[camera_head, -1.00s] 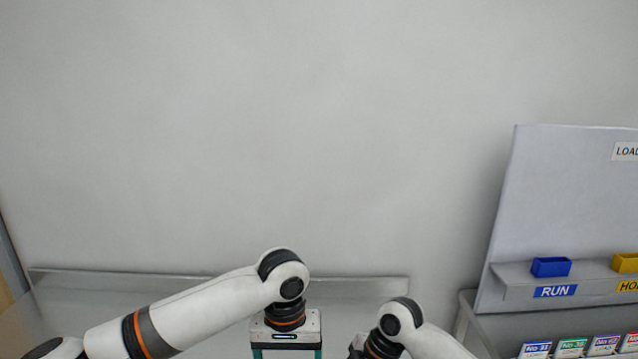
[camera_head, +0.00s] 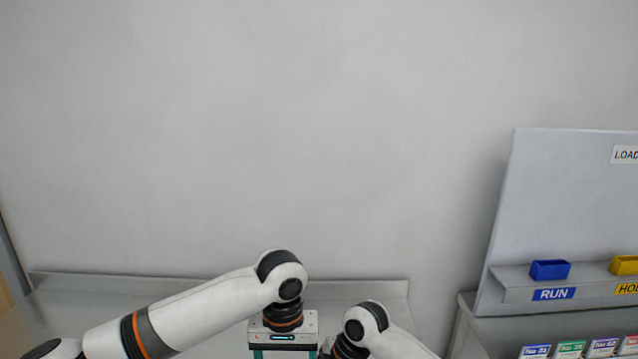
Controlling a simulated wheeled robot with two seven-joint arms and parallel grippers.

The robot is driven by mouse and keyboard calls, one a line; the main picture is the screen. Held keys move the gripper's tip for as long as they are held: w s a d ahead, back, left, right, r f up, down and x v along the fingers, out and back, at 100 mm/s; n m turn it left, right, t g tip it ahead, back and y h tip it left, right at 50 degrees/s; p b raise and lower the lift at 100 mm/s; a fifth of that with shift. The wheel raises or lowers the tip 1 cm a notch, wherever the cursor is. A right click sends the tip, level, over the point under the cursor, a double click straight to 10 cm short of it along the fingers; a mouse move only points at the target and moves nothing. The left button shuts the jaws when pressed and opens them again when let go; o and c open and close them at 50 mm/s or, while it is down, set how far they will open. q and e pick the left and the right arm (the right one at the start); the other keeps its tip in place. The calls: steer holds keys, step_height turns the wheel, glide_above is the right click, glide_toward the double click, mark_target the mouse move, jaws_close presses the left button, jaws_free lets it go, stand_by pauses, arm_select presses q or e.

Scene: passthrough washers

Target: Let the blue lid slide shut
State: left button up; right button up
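No blue lid shows in this view. My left arm comes in from the left and bends down at its wrist. The top of my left gripper's body shows at the bottom edge, but its fingertips are below the picture. My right arm comes up from the bottom, right of the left gripper. Its gripper is hidden or below the picture. What either gripper holds cannot be seen.
A grey bench with a raised back edge (camera_head: 120,282) runs along the wall. At right stands a grey panel (camera_head: 570,200) with a shelf holding a blue bin (camera_head: 550,270) labelled RUN and a yellow bin (camera_head: 625,265). Several numbered labels (camera_head: 535,351) line the front below.

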arm_select(q)
steer(key=shift+s+d+r, duration=0.1)
steer(key=shift+d, duration=0.3)
steer(key=c, duration=0.5)
arm_select(e)
steer(key=shift+a+r, duration=0.3)
steer(key=shift+a, duration=0.45)
arm_select(q)
steer(key=shift+d, duration=0.1)
steer(key=shift+c, duration=0.3)
arm_select(e)
steer(key=o, duration=1.2)
steer(key=shift+f, duration=0.15)
steer(key=shift+c, duration=0.2)
